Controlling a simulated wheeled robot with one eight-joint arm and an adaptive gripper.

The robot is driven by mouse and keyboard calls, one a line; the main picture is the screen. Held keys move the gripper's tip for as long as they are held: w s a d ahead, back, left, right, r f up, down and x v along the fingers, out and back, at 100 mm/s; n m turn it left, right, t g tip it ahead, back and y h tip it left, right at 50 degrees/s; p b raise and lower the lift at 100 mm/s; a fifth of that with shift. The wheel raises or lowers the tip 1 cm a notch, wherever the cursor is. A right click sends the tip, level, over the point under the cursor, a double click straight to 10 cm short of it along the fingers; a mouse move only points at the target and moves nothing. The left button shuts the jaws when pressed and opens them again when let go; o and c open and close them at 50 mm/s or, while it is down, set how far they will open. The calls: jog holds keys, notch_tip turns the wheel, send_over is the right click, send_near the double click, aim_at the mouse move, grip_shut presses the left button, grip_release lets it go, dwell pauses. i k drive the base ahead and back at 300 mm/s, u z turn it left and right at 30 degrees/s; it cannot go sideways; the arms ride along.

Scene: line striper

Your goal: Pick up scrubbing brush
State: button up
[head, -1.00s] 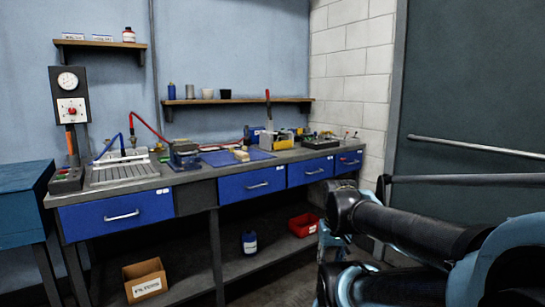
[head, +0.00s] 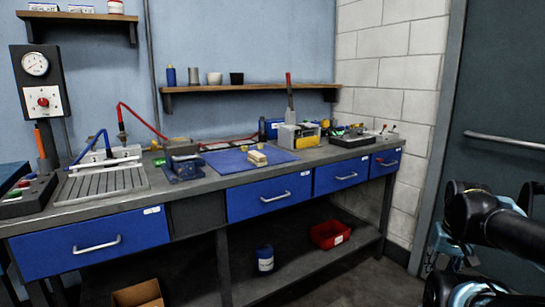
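A small tan block with a pale lower part, which looks like the scrubbing brush (head: 257,158), lies on the blue mat (head: 228,162) on the workbench. It is small in the head view, so its bristles are hard to make out. My black and light-blue arm is folded at the lower right, well apart from the bench top. I cannot make out any gripper fingers on it.
The grey workbench (head: 220,183) has a draining rack (head: 103,183) with hoses at left and a yellow-grey tool (head: 299,136) at right. Blue drawers are shut below. A red bin (head: 330,234) and a blue bottle (head: 265,258) stand on the lower shelf. A grey door is at right.

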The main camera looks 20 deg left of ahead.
aim_at(258, 159)
jog(key=u, duration=0.25)
jog(key=i, duration=0.85)
jog(key=u, duration=0.5)
